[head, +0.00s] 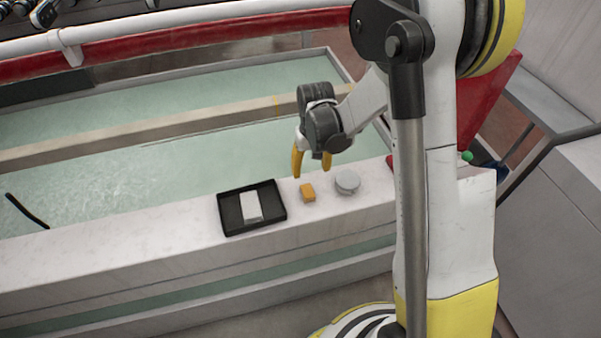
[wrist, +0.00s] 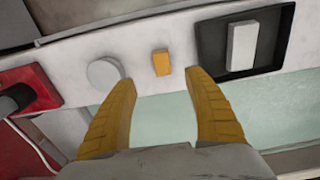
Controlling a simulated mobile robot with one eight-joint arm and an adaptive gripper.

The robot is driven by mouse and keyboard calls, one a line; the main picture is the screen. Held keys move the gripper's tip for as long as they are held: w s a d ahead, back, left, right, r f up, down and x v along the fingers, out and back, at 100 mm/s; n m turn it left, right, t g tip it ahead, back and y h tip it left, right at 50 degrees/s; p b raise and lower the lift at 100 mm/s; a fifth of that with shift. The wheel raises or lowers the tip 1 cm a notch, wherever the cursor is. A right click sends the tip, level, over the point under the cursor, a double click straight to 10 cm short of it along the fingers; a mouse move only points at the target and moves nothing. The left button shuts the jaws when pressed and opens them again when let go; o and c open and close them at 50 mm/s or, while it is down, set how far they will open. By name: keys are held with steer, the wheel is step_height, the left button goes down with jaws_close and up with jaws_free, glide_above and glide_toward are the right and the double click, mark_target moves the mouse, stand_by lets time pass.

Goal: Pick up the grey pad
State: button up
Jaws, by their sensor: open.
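The grey pad (head: 347,182) appears to be the round, flat grey disc on the white ledge, right of a small orange block (head: 308,193). In the wrist view the grey pad (wrist: 104,74) lies by the tip of the left finger, and the orange block (wrist: 161,63) shows between the fingertips. My gripper (head: 312,166) is open and empty, with its yellow fingers pointing down above the ledge near the orange block. In the wrist view my gripper (wrist: 160,76) has its fingers wide apart. Nothing hides the pad.
A black tray (head: 229,214) with a white block (head: 251,206) in it sits left of the orange block on the ledge. Behind the ledge is a water-filled trough (head: 130,165). A red part (wrist: 25,90) with a dark knob lies beyond the pad in the wrist view.

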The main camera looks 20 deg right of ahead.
mark_target(307, 190)
steer(key=f, duration=0.3)
steer(key=f+b, duration=0.1)
steer(key=f, duration=0.2)
steer(key=f+b, duration=0.1)
steer(key=f, duration=0.1)
steer(key=shift+w+f, duration=0.4)
steer(key=f+b, duration=0.2)
steer(key=f, duration=0.1)
steer(key=w+f+b, duration=0.1)
steer(key=f, duration=0.1)
steer(key=shift+a+f+b, duration=0.15)
steer(key=shift+b, duration=0.2)
steer(key=c, duration=1)
